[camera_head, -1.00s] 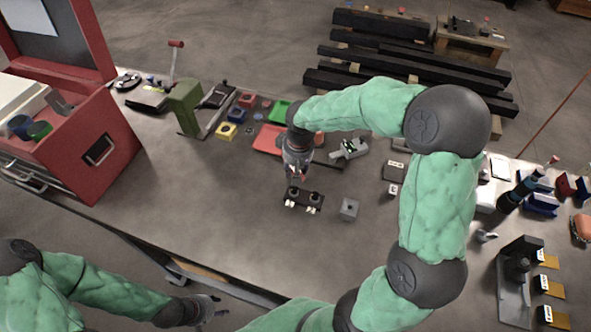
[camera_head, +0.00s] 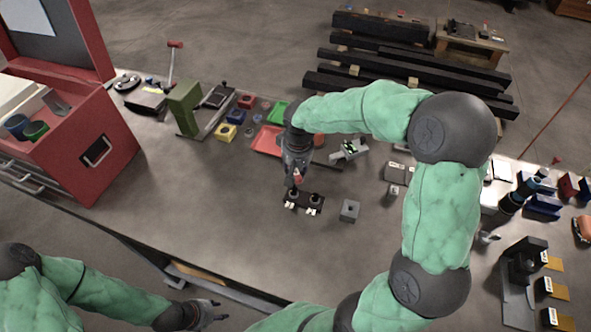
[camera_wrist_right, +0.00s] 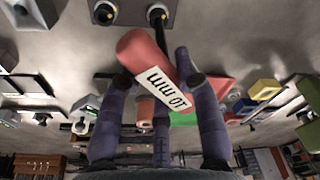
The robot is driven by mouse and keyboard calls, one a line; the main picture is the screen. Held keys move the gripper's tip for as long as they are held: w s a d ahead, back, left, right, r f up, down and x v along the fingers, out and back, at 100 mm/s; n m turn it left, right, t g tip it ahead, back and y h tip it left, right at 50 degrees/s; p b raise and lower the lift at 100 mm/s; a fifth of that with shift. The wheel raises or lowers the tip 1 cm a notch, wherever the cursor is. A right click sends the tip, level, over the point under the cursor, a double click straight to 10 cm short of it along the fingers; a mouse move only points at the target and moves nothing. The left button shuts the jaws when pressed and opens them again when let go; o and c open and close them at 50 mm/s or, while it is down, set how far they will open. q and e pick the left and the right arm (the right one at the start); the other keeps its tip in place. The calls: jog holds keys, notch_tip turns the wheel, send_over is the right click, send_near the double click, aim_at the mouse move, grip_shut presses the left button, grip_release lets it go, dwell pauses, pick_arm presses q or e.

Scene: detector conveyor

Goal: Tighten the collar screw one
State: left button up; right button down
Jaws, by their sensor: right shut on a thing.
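A small dark plate (camera_head: 304,201) with two round collars and white tags lies on the bench; part of it shows at the top of the right wrist view (camera_wrist_right: 130,12). My right gripper (camera_head: 296,177) is above it, shut on a red-handled driver (camera_wrist_right: 147,52) with a white "10 mm" label. The driver's dark shaft reaches to the collar on the left (camera_head: 292,192) in the head view; whether its tip is seated on the screw cannot be told. My left gripper (camera_head: 210,308) is in front of the bench, away from the plate; its opening is unclear.
A grey block (camera_head: 349,211) stands just right of the plate. A red tray (camera_head: 267,140) and a grey device (camera_head: 349,150) lie behind. A red toolbox (camera_head: 85,150) stands at the left. The bench left of the plate is clear.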

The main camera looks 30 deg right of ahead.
jog(key=shift+s+f+m+b, duration=0.1)
jog(key=shift+s+m+b, duration=0.05)
jog(key=shift+m+b, duration=0.65)
jog(key=shift+a+m, duration=0.1)
jog(key=shift+m, duration=0.5)
jog(key=shift+m+b, duration=0.4)
jog(key=shift+s+m+h+b, duration=0.1)
jog(key=shift+m+h+b, duration=0.3)
jog(key=shift+m, duration=0.5)
